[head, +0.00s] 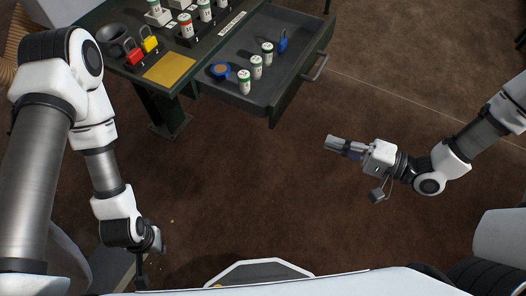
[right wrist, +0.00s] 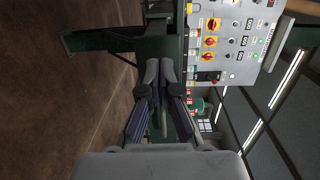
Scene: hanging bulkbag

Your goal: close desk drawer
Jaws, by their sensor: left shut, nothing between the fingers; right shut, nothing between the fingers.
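The desk drawer (head: 240,92) is pulled out from the dark green desk (head: 103,22) in the head view. Its handle (head: 316,68) is on the front panel, facing right. Inside are several white bottles, a blue tape roll (head: 219,71) and a blue padlock (head: 283,42). My right gripper (head: 334,143) is shut and empty, below the handle in the picture and apart from the drawer. Its shut fingers also show in the right wrist view (right wrist: 158,72). My left gripper (head: 142,278) is at the bottom left, far from the drawer; it is shut and empty.
On the desk top are red and yellow padlocks (head: 149,43), bottles, a dark cup (head: 111,37) and a yellow pad (head: 169,68). A grey control panel (right wrist: 232,42) shows sideways in the right wrist view. Brown floor (head: 250,190) is clear between my arms.

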